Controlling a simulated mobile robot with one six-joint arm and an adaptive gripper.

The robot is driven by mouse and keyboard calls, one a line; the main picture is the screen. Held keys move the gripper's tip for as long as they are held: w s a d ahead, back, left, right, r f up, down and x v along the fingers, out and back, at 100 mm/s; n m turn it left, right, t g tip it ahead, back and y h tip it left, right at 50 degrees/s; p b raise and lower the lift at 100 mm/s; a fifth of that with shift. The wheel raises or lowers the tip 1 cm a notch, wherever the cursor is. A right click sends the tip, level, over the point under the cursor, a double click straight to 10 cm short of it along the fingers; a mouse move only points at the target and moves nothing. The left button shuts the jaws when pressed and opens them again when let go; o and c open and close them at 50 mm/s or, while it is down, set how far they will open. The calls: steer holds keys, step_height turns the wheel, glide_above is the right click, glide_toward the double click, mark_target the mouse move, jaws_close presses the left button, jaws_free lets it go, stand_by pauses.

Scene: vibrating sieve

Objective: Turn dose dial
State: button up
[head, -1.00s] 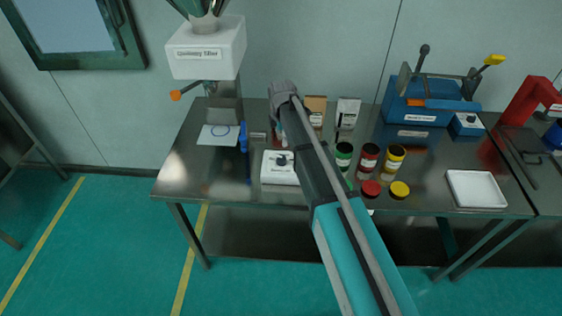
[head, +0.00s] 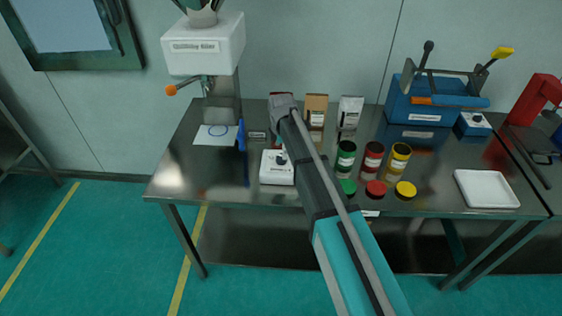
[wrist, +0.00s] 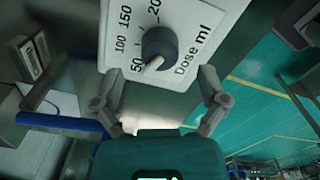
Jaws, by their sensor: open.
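The dose dial (wrist: 159,46) is a dark round knob with a pointer, on a white box (wrist: 186,16) marked "Dose ml" with a scale from 50 to 200. The pointer lies towards the 50 mark. In the head view the dial (head: 281,159) tops the small white box (head: 276,176) on the steel table, just left of my arm. My gripper (wrist: 160,82) is open and empty, its fingers spread on either side of the knob and apart from it. In the head view my arm hides the fingers.
A dispenser (head: 204,47) with an orange-tipped lever stands behind left. A blue upright item (head: 241,135) is near the box. Several jars (head: 372,157) with lids before them stand right of my arm. A white tray (head: 487,188) lies at the table's right.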

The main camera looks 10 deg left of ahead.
mark_target(281, 156)
steer(key=shift+f+b, duration=1.5)
steer(key=shift+f, duration=0.3)
steer(key=c, duration=1.2)
